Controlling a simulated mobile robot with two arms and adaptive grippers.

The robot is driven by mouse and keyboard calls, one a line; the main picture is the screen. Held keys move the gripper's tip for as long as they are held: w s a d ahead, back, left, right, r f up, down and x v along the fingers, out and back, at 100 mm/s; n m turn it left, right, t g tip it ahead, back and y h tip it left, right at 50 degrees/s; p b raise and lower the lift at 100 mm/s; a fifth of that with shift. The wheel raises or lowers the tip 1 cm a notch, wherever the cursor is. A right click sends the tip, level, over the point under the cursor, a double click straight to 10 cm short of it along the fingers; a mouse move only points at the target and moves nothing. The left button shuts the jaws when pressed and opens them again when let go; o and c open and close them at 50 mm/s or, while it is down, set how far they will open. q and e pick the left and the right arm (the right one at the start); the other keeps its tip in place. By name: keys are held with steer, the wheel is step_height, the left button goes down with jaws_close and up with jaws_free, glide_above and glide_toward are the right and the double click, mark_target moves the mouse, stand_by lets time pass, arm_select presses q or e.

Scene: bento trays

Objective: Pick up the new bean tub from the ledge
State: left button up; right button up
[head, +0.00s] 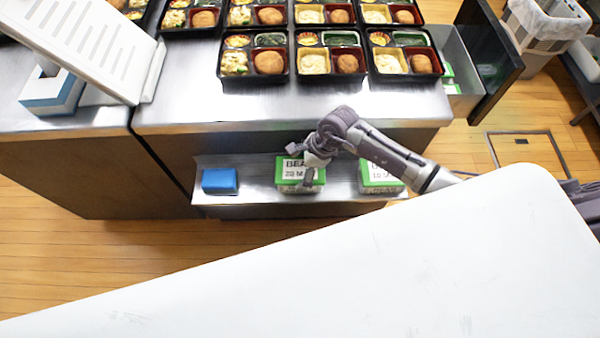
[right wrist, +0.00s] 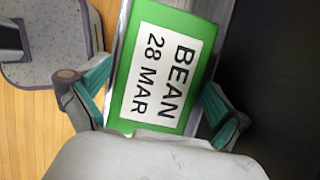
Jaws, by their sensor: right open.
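A bean tub (head: 290,172) with a green lid stands on the steel ledge (head: 255,190). Its white label reads BEAN 28 MAR in the right wrist view (right wrist: 163,70). My right gripper (head: 311,172) is over this tub, open, with one finger on each side of the lid in the wrist view. I cannot tell whether the fingers touch it. A second green-lidded tub (head: 379,185) stands to the right on the ledge. My right arm partly covers its label, so its date is not clear. My left gripper is not in view.
A blue block (head: 219,181) lies at the ledge's left end. Above the ledge is a steel counter (head: 190,90) with several filled bento trays (head: 253,77). An open drawer (head: 460,75) with green-lidded items is at the right. The ledge between block and tub is free.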

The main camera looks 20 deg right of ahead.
steer(key=shift+a+f, duration=0.15)
steer(key=shift+f, duration=0.3)
steer(key=shift+f+b, duration=0.25)
steer(key=shift+b, duration=0.05)
stand_by(0.4)
steer(key=c, duration=1.1)
steer(key=shift+c, duration=0.5)
steer(key=shift+r, duration=0.15)
